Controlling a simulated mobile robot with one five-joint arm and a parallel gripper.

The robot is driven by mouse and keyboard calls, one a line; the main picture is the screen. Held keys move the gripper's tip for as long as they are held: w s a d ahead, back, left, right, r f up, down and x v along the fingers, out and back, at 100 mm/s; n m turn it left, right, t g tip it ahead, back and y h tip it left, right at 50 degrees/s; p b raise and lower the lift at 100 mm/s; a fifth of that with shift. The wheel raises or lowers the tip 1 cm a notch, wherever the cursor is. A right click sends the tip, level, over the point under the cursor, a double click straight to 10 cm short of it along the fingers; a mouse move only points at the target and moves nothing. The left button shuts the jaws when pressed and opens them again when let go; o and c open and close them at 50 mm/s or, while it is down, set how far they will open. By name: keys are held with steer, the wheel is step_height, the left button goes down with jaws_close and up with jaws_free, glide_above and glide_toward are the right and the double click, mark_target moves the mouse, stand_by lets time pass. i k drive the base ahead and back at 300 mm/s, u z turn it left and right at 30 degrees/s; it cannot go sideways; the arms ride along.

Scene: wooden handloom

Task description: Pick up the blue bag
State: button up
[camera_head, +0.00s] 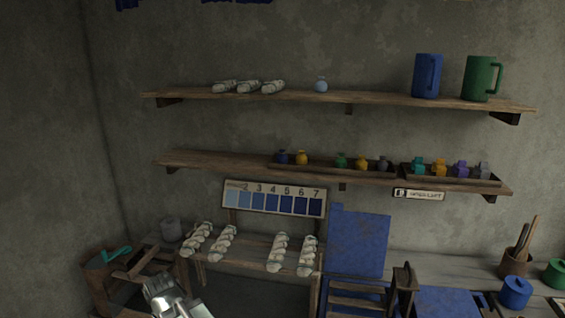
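A small dark blue bag (282,157) with a tied-looking neck sits upright at the left end of the lower shelf's left tray, beside a yellow bag (302,158). A small pale blue bag-like thing (321,85) stands alone on the upper shelf. My gripper (163,287) is at the bottom left, pale grey and partly cut off by the frame. It is far below and left of both shelves, and touches neither blue bag. The spacing of its fingers is unclear.
The upper shelf (380,97) also holds white twisted bundles (248,87), a blue mug (426,76) and a green mug (478,79). More small bags and coloured pieces fill the lower trays (450,179). White skeins (280,252) lie on a bench below a numbered chart (274,199).

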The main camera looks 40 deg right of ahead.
mark_target(281, 158)
steer(key=z, duration=0.1)
steer(key=i, duration=0.9)
steer(key=u, duration=0.1)
